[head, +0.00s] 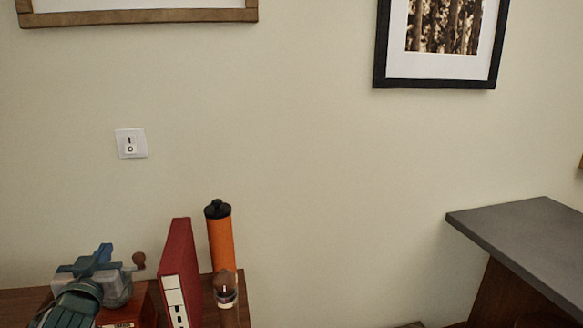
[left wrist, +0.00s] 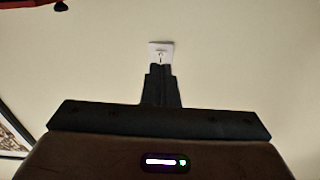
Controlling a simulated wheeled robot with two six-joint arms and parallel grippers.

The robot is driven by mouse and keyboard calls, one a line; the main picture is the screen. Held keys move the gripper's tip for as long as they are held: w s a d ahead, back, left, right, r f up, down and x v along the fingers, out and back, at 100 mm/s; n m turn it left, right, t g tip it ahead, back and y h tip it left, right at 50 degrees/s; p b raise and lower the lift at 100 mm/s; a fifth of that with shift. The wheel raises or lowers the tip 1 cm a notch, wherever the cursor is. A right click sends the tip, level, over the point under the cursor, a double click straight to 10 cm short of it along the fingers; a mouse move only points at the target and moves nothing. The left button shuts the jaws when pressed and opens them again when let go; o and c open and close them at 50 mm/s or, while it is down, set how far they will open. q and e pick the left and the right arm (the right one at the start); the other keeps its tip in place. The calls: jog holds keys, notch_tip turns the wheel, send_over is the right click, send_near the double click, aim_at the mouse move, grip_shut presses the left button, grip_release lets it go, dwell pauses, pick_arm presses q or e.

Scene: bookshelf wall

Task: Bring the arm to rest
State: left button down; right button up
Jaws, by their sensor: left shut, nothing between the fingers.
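My left gripper (head: 225,283) shows at the bottom of the head view as a brown wrist part with a small light, in front of the shelf things; its fingers are hard to make out there. In the left wrist view the dark fingers (left wrist: 161,82) are together, shut and empty, pointing at the wall. The white light switch (head: 130,143) is on the wall at the left of the head view. It also shows just beyond the fingertips in the left wrist view (left wrist: 160,48); I cannot tell the gap. My right gripper is not in view.
A red binder (head: 178,275) and an orange cylinder with black cap (head: 220,238) stand near my wrist. Left of them are a blue-grey vise-like object (head: 115,285) and a green ribbed object (head: 75,305). A grey tabletop (head: 525,235) is at right. The middle wall is bare.

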pick_arm(q)
jog(key=s+d+f+g, duration=0.1)
jog(key=s+f+g, duration=0.15)
jog(key=f, duration=0.45)
jog(key=s+d+f+m+g+h, duration=0.1)
jog(key=s+d+f+g, duration=0.1)
jog(key=s+f, duration=0.3)
jog(key=s+d+f+g, duration=0.1)
jog(key=s+f+g, duration=0.15)
jog(key=f, duration=0.55)
jog(key=s+d+f+m+g+h, duration=0.1)
jog(key=s+d+f+g, duration=0.1)
jog(key=s+f, duration=0.35)
jog(key=s+d+f+g+h, duration=0.1)
jog(key=s+d+f+g, duration=0.2)
jog(key=s, duration=0.6)
jog(key=s+d+f+m+g+h, duration=0.1)
jog(key=s+d+f+g, duration=0.1)
jog(key=s+f, duration=0.45)
notch_tip(320, 180, down, 27)
jog(key=a+g, duration=0.1)
jog(key=a, duration=0.2)
jog(key=s+a+f+g, duration=0.1)
jog(key=s+f, duration=1.9)
jog(key=shift+f+g, duration=0.3)
